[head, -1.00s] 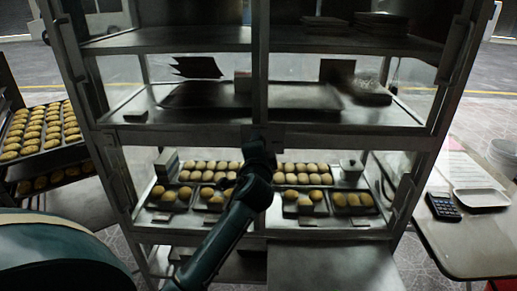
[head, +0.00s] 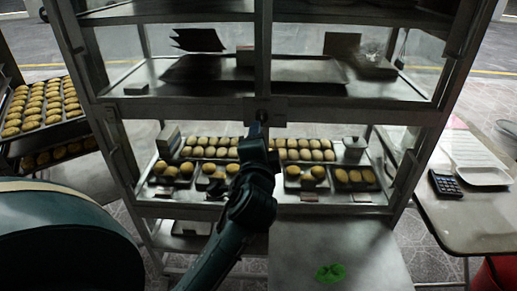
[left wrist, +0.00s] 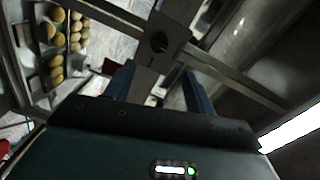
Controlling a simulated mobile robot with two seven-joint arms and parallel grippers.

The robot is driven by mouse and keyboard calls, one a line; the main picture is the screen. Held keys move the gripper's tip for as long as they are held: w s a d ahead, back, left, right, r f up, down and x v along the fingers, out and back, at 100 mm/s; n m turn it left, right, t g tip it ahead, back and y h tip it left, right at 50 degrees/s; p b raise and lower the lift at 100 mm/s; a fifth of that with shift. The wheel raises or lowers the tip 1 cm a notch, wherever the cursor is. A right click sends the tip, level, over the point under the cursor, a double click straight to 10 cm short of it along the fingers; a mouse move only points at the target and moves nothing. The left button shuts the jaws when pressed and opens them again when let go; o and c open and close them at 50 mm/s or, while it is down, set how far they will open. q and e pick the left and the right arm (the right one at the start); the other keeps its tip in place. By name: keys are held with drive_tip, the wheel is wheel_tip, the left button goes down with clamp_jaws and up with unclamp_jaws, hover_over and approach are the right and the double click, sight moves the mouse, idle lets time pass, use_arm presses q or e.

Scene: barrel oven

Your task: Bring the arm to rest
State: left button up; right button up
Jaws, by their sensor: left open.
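My left arm (head: 250,195) reaches up from the bottom centre of the head view. Its dark gripper (head: 262,118) is at the cabinet's middle post, in front of a small metal plate (head: 279,106). In the left wrist view my left gripper (left wrist: 157,75) shows two blue fingers set apart, open. The metal plate with a round hole (left wrist: 172,22) lies beyond and between them. I see nothing held, and I cannot tell whether the fingers touch the plate. My right gripper is not in view.
The metal cabinet (head: 190,111) holds trays of round buns on a lower shelf. A bun rack (head: 40,110) stands at the left. A table (head: 470,225) with a calculator (head: 445,184) and white tray (head: 484,176) is at the right. A green item (head: 331,272) lies low on a grey surface.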

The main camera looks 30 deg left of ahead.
use_arm(q)
drive_tip(key=shift+v, duration=0.95)
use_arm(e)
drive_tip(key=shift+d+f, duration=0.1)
